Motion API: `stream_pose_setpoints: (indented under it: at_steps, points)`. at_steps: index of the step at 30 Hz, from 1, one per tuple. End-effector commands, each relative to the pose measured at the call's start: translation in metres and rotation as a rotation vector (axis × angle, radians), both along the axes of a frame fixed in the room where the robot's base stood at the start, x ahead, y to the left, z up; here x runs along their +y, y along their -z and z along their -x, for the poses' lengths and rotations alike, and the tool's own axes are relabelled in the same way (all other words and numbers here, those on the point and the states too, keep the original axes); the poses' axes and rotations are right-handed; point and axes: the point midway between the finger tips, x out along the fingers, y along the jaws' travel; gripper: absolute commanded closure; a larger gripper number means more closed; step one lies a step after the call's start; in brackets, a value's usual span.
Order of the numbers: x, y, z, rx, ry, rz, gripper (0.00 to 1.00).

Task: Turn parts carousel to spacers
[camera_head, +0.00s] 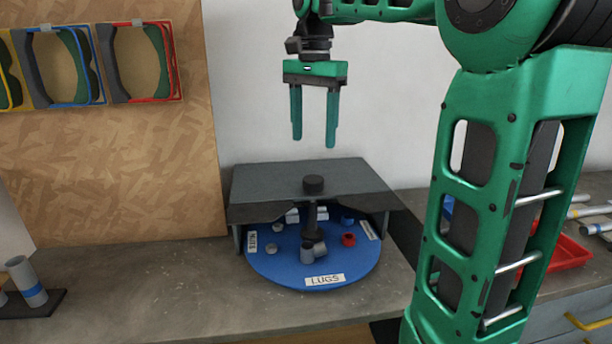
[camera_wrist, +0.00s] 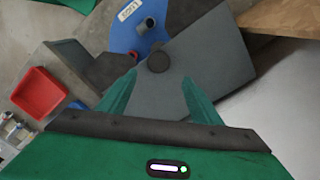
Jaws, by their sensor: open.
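The parts carousel is a round blue disc (camera_head: 290,276) on the bench, its rear half under a grey cover (camera_head: 300,180). The "LUGS" label (camera_head: 325,280) faces the front; another label (camera_head: 252,242) is at the left and one (camera_head: 370,230) at the right, both hard to read. A dark knob (camera_head: 313,184) stands above the cover on a post. A grey tube piece (camera_head: 311,250), a red ring (camera_head: 348,240) and small grey parts sit on the disc. My gripper (camera_head: 313,143) is open and empty above the cover; in the wrist view its fingers (camera_wrist: 157,92) flank the knob (camera_wrist: 158,61).
A red tray (camera_head: 565,252) and several tubes (camera_head: 590,211) are at the right, partly behind my arm. A dark holder (camera_head: 32,302) with grey tubes is at the left. Coloured frames (camera_head: 142,62) hang on the wooden board. The bench front is clear.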

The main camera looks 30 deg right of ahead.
Motion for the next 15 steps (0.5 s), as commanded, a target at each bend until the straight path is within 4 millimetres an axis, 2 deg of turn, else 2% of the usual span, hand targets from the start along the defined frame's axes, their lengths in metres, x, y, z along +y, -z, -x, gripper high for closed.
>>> stream_pose_setpoints:
  at_steps: [5,10,15]
  points:
    - [0.001,0.008,-0.001,0.001,0.005,-0.002,0.41]
    - [0.001,0.025,-0.001,0.002,0.004,-0.002,0.41]
    - [0.002,0.057,0.001,0.003,0.003,-0.005,0.41]
